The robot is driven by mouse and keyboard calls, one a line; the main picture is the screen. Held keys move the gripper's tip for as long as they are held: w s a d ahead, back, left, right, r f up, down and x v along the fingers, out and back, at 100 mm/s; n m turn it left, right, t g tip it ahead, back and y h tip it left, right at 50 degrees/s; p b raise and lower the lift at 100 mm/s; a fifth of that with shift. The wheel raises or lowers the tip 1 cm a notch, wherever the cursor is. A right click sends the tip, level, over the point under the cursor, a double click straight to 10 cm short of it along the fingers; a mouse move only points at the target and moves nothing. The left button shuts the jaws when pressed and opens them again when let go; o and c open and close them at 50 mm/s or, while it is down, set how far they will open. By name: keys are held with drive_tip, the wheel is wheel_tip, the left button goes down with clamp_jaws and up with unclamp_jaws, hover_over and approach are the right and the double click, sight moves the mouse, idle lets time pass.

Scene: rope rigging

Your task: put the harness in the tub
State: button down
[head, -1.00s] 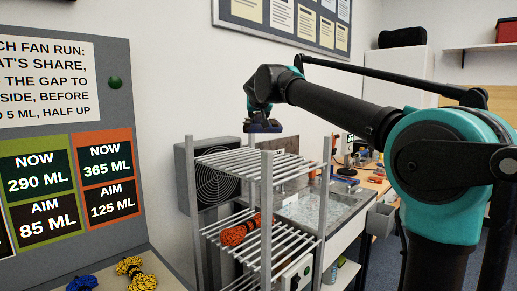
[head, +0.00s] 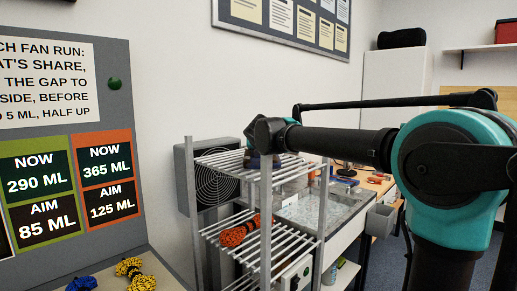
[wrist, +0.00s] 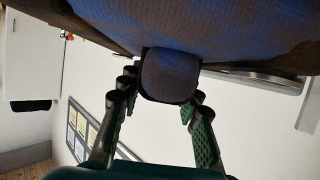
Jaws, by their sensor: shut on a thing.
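My gripper (wrist: 164,88) is shut on the grey, rounded knob of a dark blue thing (wrist: 215,35) that fills the top of the wrist view. In the head view my gripper is mostly hidden by my wrist. A bit of the dark blue thing (head: 254,163) shows low over the rack's top shelf; I cannot tell whether it touches. Nothing is clearly recognisable as the harness. Coiled ropes show: blue (head: 82,284), yellow (head: 135,273) and orange (head: 238,232). A small grey open bin (head: 380,220) hangs at the bench side; I cannot tell whether it is the tub.
The metal rack (head: 266,215) has upright posts close around my gripper. A grey fan (head: 212,180) stands behind it. A sign board (head: 110,105) stands at the left. A cluttered bench (head: 320,210) lies behind the rack.

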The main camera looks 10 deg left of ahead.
drive_tip(key=c, duration=1.1)
unclamp_jaws()
drive_tip(key=shift+o, duration=0.2)
